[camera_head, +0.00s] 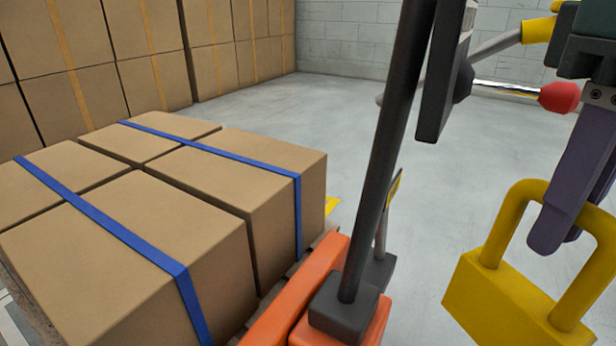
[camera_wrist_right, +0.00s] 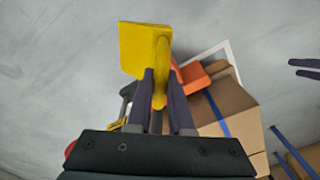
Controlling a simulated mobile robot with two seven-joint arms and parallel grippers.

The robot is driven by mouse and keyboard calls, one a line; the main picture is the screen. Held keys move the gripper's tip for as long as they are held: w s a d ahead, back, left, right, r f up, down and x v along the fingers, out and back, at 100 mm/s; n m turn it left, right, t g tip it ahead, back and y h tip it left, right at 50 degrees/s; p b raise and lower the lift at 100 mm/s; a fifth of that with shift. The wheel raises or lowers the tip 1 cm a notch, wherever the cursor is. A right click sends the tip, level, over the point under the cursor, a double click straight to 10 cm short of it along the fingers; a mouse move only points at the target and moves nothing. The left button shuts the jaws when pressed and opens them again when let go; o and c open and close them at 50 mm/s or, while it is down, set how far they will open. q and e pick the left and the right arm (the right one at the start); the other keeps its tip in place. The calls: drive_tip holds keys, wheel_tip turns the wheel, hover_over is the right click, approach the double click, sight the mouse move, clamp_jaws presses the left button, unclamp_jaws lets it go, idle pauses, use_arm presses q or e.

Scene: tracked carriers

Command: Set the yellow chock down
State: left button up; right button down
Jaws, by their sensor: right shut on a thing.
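The yellow chock (camera_head: 500,300) is a wedge-like block with a looped handle, at the lower right of the head view. My right gripper (camera_head: 558,238) is shut on its handle, with the block hanging below the fingers. The right wrist view shows the chock (camera_wrist_right: 143,45) beyond the two dark fingers, with the handle between them. The chock appears clear of the grey floor (camera_head: 440,220); its lower end is cut off in the head view. My left gripper (camera_wrist_right: 303,68) shows only at the right edge of the right wrist view, its two fingers apart and empty.
An orange carrier (camera_head: 295,295) with a dark upright post (camera_head: 380,150) stands left of the chock. Strapped cardboard boxes (camera_head: 200,240) stand left of it, and more boxes (camera_head: 100,70) are stacked behind. A red knob (camera_head: 559,96) is near my right gripper. Open floor lies beyond.

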drive_tip(key=shift+w+r+m, duration=0.2)
drive_tip(key=shift+r+m, duration=0.85)
drive_tip(key=shift+r, duration=0.4)
drive_tip(key=shift+w+r+m, duration=0.2)
drive_tip(key=shift+r+m, duration=0.85)
drive_tip(key=shift+r, duration=0.4)
